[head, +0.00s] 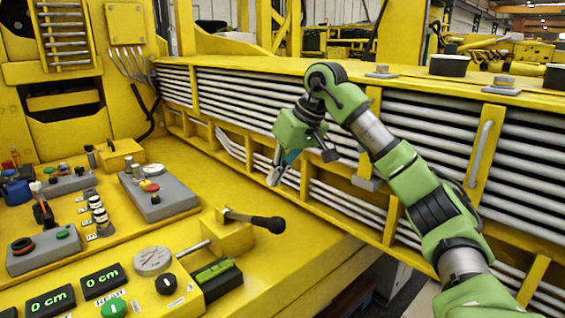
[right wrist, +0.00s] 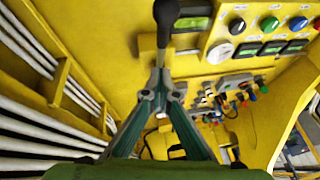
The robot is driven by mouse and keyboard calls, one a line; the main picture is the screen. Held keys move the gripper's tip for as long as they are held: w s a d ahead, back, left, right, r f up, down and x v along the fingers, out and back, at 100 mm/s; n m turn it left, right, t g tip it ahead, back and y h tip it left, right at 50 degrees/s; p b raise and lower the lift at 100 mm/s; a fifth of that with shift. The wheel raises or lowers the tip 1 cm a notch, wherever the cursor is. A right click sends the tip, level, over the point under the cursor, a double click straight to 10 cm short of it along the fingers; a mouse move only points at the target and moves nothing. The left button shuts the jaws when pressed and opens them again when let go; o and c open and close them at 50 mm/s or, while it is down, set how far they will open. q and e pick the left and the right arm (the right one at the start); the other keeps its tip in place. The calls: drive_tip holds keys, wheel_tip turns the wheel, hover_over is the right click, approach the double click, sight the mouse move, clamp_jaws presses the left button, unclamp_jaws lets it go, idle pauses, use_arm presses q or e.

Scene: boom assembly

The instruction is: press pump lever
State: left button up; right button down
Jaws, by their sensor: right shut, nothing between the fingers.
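The pump lever (head: 262,222) is a metal rod with a black knob, sticking out to the right from a yellow block (head: 226,236) on the yellow console. In the right wrist view the lever (right wrist: 165,18) is at the top centre, its knob near the top edge and its rod running down toward my fingertips. My right gripper (head: 274,178) is shut and empty. In the head view it hangs above and beyond the lever, apart from it, with fingers pointing down. Its fingertips meet in the right wrist view (right wrist: 160,82). My left gripper is not in view.
A pressure gauge (head: 152,261), a green display (head: 212,270) and "0 cm" displays (head: 103,281) sit left of the lever. A grey button box (head: 157,196) stands farther back. The boom with white pipes (head: 340,200) runs behind my right arm. The console right of the knob is clear.

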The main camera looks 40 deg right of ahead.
drive_tip(key=shift+a+v, duration=0.15)
drive_tip(key=shift+v, duration=1.15)
drive_tip(key=shift+a+v, duration=0.15)
drive_tip(key=shift+v, duration=1.15)
